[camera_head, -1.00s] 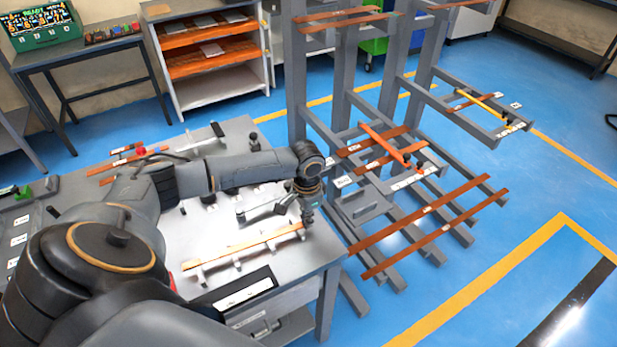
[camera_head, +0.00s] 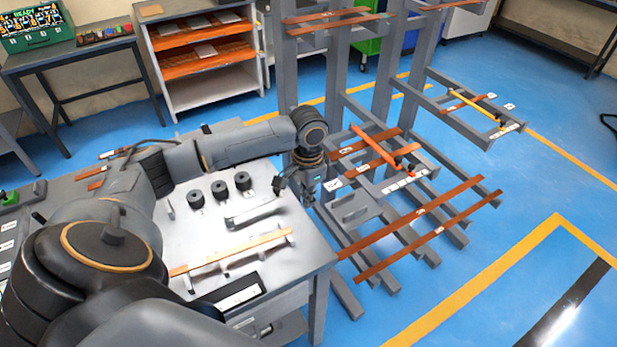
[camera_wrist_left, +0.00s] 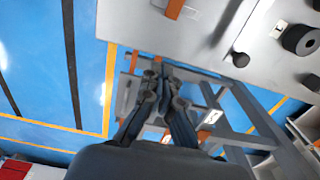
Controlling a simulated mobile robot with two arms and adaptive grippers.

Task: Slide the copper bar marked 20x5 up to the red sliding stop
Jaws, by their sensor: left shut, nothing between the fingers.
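My left gripper (camera_head: 307,197) hangs shut and empty near the bench's right edge, beside the storage rack. Its shut fingers also show in the left wrist view (camera_wrist_left: 160,70). A copper bar (camera_head: 230,253) lies across small supports on the bench, apart from the gripper. More copper bars lie on the rack, including a short bar (camera_head: 372,143) and a long bar (camera_head: 410,213). The markings are too small to read, so I cannot tell which is 20x5. A red-orange sliding piece (camera_head: 378,143) crosses the rack's middle level, perhaps the red stop. My right gripper does not show.
The grey bench (camera_head: 270,225) carries several black cylinders (camera_head: 220,190) and a grey lever (camera_head: 252,214). The rack's grey arms (camera_head: 455,232) stick out to the right. A yellow sliding piece (camera_head: 470,103) is on the far rack level.

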